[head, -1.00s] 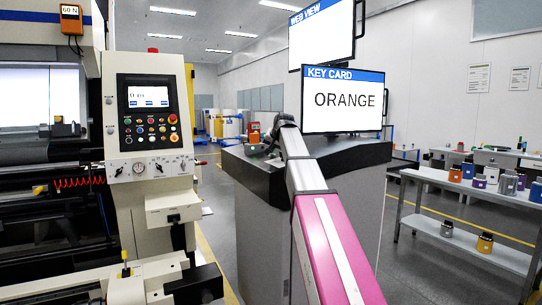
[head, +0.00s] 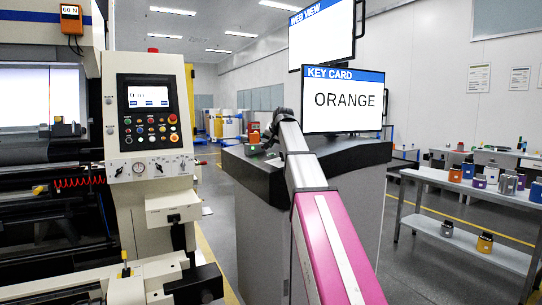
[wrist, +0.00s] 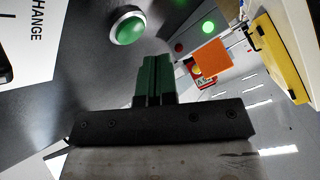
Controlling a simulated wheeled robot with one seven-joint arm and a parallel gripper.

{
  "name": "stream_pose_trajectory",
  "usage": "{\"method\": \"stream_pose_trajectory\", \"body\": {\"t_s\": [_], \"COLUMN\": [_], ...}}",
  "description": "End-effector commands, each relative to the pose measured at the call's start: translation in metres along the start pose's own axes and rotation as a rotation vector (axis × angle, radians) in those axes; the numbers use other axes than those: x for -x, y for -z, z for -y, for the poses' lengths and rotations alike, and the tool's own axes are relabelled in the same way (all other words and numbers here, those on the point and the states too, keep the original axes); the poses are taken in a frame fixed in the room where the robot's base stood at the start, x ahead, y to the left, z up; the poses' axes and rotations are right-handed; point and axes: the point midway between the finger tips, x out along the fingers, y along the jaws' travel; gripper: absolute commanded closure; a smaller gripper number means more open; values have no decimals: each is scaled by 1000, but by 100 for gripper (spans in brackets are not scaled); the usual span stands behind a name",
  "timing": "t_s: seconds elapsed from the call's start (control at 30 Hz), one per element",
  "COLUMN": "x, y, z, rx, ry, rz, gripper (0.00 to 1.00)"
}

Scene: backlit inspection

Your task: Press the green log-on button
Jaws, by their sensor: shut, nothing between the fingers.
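The green button (wrist: 127,29) is a domed cap in a pale ring on a dark grey surface, at the top of the wrist view. My gripper (wrist: 154,62) has its green fingers together and empty. In the picture the fingertips lie below and right of the button, with a visible gap between them. The button looks unpressed. In the head view my arm reaches over the dark-topped counter (head: 350,160); I cannot clearly make out the button or the fingertips there.
An orange block (wrist: 211,62) lies right of the fingers; small red (wrist: 179,47) and green (wrist: 207,27) round spots show near it. A screen reading KEY CARD, ORANGE (head: 345,101) stands on the counter. A machine control panel (head: 149,112) is left; a shelf table (head: 470,190) is right.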

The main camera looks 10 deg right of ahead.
Motion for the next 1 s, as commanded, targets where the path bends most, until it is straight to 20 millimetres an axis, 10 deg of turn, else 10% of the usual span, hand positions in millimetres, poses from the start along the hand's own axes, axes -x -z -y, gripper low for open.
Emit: {"method": "stream_pose_trajectory", "body": {"t_s": [1.0], "x": [29], "y": [21], "z": [21], "rx": [0], "ry": [0], "rz": [-1], "gripper": [100]}}
